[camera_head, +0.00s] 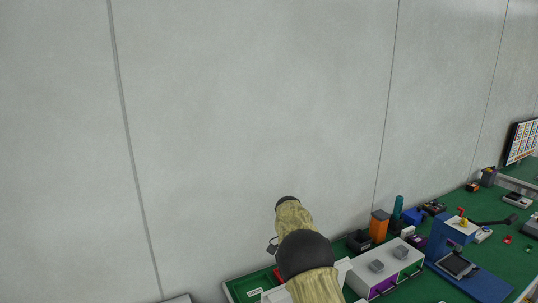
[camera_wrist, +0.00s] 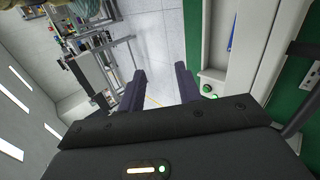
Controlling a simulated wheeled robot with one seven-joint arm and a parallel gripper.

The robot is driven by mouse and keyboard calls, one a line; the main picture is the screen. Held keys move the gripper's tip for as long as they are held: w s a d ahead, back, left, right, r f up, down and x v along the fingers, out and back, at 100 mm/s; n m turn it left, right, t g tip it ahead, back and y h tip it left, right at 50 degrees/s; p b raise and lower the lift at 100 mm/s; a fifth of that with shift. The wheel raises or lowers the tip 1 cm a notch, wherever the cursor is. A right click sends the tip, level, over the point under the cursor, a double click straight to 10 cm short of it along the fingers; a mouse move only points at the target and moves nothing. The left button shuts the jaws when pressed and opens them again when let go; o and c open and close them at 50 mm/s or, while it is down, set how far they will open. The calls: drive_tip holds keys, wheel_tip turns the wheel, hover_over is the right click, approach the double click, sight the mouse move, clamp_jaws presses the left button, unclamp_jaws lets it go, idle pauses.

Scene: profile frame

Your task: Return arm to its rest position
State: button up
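My arm (camera_head: 309,250), in a yellowish sleeve with dark joints, rises from the bottom edge of the head view in front of the wall. My gripper (camera_wrist: 160,82) shows in the wrist view as two dark fingers standing apart, with nothing between them. Grey floor shows beyond the fingertips. In the head view the gripper cannot be made out clearly.
A green workbench (camera_head: 410,292) runs along the wall at lower right. It carries a white box with drawers (camera_head: 371,262), an orange block (camera_head: 379,226) and a blue machine (camera_head: 447,238). A white and green panel (camera_wrist: 242,60) is close right of the fingers in the wrist view.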

drive_tip(key=s+d+n+t+y, duration=0.1)
drive_tip(key=s+n+t, duration=0.4)
drive_tip(key=s, duration=0.5)
drive_tip(key=s+d+f+n+t+y, duration=0.1)
drive_tip(key=s+n+t, duration=0.4)
drive_tip(key=s, duration=0.6)
drive_tip(key=shift+d+n+t+y, duration=0.4)
drive_tip(key=shift+d+n+y, duration=0.1)
drive_tip(key=shift+n+y, duration=0.5)
